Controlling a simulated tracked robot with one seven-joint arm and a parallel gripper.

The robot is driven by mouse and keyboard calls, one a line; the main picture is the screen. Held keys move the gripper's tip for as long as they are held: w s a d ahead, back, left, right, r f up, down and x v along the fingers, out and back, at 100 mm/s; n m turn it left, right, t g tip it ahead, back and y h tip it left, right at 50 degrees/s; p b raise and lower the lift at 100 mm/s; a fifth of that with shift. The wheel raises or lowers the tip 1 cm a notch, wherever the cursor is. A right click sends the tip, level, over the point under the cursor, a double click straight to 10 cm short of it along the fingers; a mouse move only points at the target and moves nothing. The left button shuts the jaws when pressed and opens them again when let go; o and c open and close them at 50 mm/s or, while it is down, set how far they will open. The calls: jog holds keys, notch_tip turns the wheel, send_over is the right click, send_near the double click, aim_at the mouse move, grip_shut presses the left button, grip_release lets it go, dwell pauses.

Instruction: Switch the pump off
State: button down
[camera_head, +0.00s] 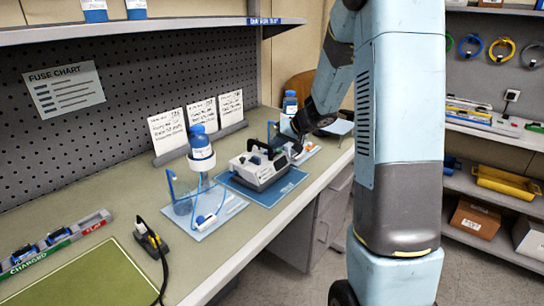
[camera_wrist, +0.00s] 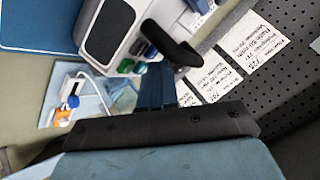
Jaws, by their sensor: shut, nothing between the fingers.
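The pump (camera_head: 258,168) is a white and grey box with a dark handle, standing on a blue mat (camera_head: 286,189) on the bench. In the wrist view the pump (camera_wrist: 112,28) is at the top, partly cut off, with a green button (camera_wrist: 125,66) and blue parts beside it. My gripper (camera_head: 291,143) is at the pump's right rear side in the head view. The pump's far side is hidden in the head view.
A blue-capped bottle (camera_head: 201,149) and a clear stand (camera_head: 184,195) are left of the pump. Note cards (camera_head: 168,131) lean behind. A black and yellow connector (camera_head: 150,239) and a charging rack (camera_head: 52,242) lie at the left. The bench front is mostly clear.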

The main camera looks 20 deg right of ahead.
aim_at(276, 157)
jog(key=shift+r, duration=2.3)
jog(key=s+a+r+n+g+h, duration=0.1)
jog(key=s+a+r, duration=0.2)
jog(key=s+r, duration=0.35)
jog(key=s+a+r+g, duration=0.1)
jog(key=s+a+r, duration=0.15)
jog(key=s, duration=0.75)
jog(key=s+d+r+h, duration=0.1)
jog(key=s+d+h, duration=0.1)
jog(key=s, duration=0.8)
jog(key=s+d+r+h, duration=0.1)
jog(key=s+d+h, duration=0.1)
jog(key=s, duration=0.8)
jog(key=shift+r+t+h, duration=0.25)
jog(key=shift+t+h, duration=0.15)
jog(key=shift+h, duration=0.2)
